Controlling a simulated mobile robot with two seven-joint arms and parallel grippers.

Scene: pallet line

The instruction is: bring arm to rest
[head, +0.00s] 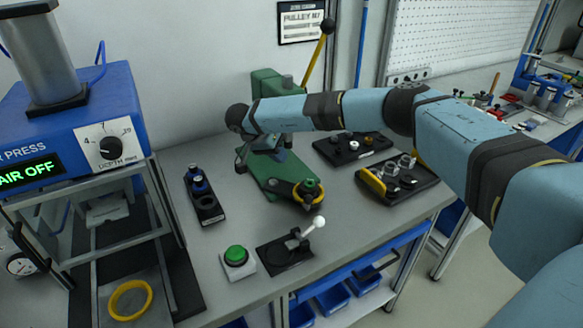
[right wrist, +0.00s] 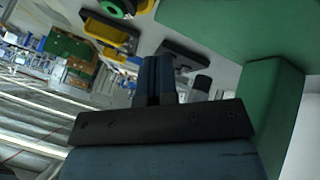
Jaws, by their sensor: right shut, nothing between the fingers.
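My right arm (head: 440,125) reaches in from the right over the bench, with its elbow raised. My right gripper (head: 270,155) points down above the green machine's base (head: 262,178), and the arm partly covers it in the head view. In the right wrist view its fingers (right wrist: 158,80) are together, with nothing between them. The green machine body (right wrist: 272,100) stands close beside the gripper in that view; whether they touch I cannot tell. My left gripper is not seen.
A yellow lever (head: 318,58) rises behind the arm. A blue press (head: 75,125) stands at left. Bench front is partly clear.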

